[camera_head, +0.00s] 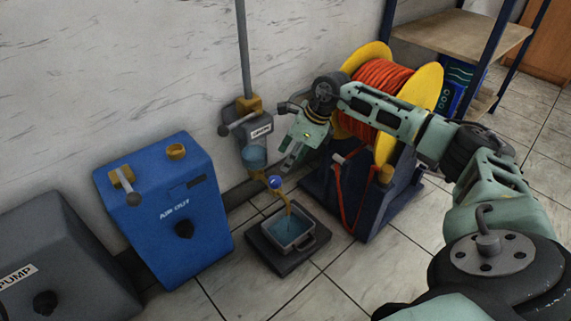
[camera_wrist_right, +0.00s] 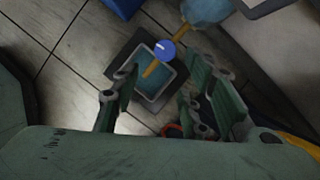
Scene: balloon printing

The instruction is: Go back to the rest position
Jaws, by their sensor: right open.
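My right arm reaches in from the right in the head view. Its right gripper (camera_head: 292,163) hangs in the air in front of the wall pipe, close to the tap with the blue knob (camera_head: 275,182). In the right wrist view the fingers of the right gripper (camera_wrist_right: 163,78) are spread apart with nothing held between them. The blue knob (camera_wrist_right: 166,50) and the tray show beyond the fingers there. My left gripper is in neither view.
A tray with blue liquid (camera_head: 309,241) stands on the floor below the tap. A reel of orange hose (camera_head: 381,88) stands beside my right arm. A blue air-out box (camera_head: 170,215) and a grey pump (camera_head: 62,265) stand left. A shelf (camera_head: 465,32) is at the back right.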

